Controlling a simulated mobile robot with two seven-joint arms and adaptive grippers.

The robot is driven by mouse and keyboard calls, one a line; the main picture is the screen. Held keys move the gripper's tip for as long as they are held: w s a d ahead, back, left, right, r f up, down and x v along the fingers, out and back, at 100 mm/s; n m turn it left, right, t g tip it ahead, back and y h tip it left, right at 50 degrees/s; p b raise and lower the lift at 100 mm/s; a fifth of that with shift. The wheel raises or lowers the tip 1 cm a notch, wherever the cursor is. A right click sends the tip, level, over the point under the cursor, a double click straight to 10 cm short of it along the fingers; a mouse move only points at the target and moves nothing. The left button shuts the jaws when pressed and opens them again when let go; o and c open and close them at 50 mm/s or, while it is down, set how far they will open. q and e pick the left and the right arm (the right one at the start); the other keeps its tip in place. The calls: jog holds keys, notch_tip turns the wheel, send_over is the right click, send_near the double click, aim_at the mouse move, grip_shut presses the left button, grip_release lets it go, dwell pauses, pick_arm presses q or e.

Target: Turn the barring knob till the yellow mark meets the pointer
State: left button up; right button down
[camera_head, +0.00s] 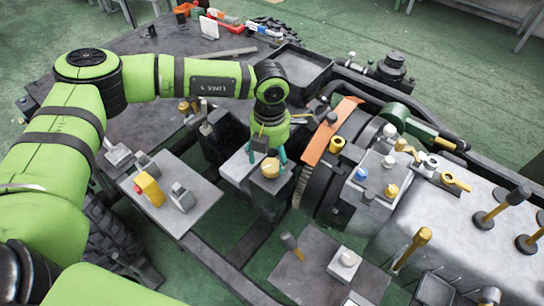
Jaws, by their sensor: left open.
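My left gripper (268,158) reaches down from the upper left and is open. Its teal fingertips are on either side of a round tan-yellow knob (270,170), which looks like the barring knob. The knob sits on top of a grey block (239,167) beside the large dark wheel. I cannot tell whether the fingers touch it. The yellow mark and the pointer are too small or hidden to make out. My right gripper is not in view.
An orange curved guard (325,137) stands just right of the gripper. A grey plate (204,208) with a yellow block (149,189) lies to the left. A grey engine housing (410,215) with several knobs fills the right. An open dark tray (296,72) is behind.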

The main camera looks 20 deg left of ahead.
aim_at(271, 165)
pick_arm(q)
notch_tip(271, 165, down, 3)
jog(key=shift+w+r+p, duration=0.1)
jog(key=shift+r+p, duration=0.1)
jog(key=shift+p, duration=0.25)
jog(key=shift+w+f, duration=0.15)
jog(key=shift+f, duration=0.7)
jog(key=c, duration=1.2)
jog(key=shift+o, duration=0.2)
jog(key=shift+f+m+b, duration=0.2)
jog(key=shift+m+b, duration=0.5)
jog(key=shift+b, duration=0.25)
jog(key=m+b, duration=0.7)
jog(key=b, duration=0.2)
jog(key=shift+f+m+b, duration=0.1)
jog(key=shift+m+b, duration=0.2)
jog(key=shift+b, duration=0.05)
jog(key=shift+r+m+b, duration=0.25)
jog(key=shift+m+b, duration=1.15)
jog(key=shift+m, duration=0.1)
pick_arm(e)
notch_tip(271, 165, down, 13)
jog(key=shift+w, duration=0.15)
